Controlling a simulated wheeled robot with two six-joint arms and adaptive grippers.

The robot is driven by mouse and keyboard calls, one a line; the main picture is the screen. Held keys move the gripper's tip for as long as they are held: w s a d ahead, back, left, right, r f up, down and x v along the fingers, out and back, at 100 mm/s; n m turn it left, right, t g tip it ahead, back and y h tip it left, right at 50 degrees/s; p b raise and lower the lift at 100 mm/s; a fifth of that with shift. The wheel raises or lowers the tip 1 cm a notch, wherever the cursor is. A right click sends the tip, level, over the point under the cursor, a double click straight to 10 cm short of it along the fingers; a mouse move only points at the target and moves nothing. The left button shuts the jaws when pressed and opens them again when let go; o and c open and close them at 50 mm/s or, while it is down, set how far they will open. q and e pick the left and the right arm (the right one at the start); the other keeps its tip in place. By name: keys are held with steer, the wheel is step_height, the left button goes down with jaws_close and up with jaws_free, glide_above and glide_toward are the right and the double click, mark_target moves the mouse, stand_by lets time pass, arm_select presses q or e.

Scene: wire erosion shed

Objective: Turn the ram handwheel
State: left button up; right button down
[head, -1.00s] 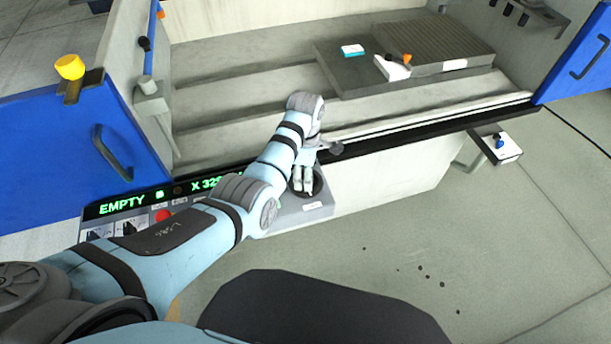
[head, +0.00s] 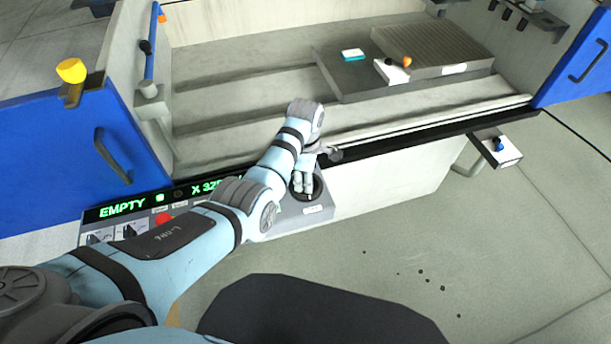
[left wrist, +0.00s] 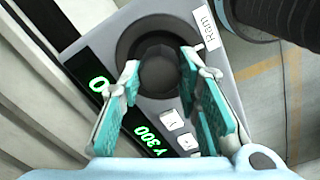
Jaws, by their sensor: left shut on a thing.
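The ram handwheel (head: 318,187) is a dark round wheel on the grey control panel at the front of the machine. A "Ram" label (left wrist: 203,24) sits beside it in the left wrist view. There the wheel (left wrist: 127,44) shows as a dark ring with a dark rounded hub or knob (left wrist: 158,72) at its middle. My left gripper (head: 304,188) reaches down onto the wheel. Its teal-padded fingers (left wrist: 160,75) are shut on the middle part, one on each side. My forearm and hand hide part of the wheel and panel in the head view. My right gripper is out of view.
The panel has a green display (head: 123,208) reading EMPTY and a red button (head: 165,218). A blue door (head: 60,150) stands at left. Dark plates (head: 435,48) carrying small items lie on the machine bed. A small bracket box (head: 500,150) juts out at right.

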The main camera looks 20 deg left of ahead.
arm_select(q)
steer(key=m+p, duration=0.1)
steer(key=m, duration=0.2)
steer(key=shift+r+p, duration=0.15)
steer(key=shift+p, duration=0.25)
steer(key=m+p, duration=0.1)
steer(key=m, duration=0.7)
steer(key=shift+p, duration=0.3)
steer(key=m, duration=0.9)
steer(key=shift+w, duration=0.1)
steer(key=m, duration=1)
steer(key=shift+b, duration=0.35)
steer(key=m, duration=0.5)
steer(key=shift+m, duration=0.3)
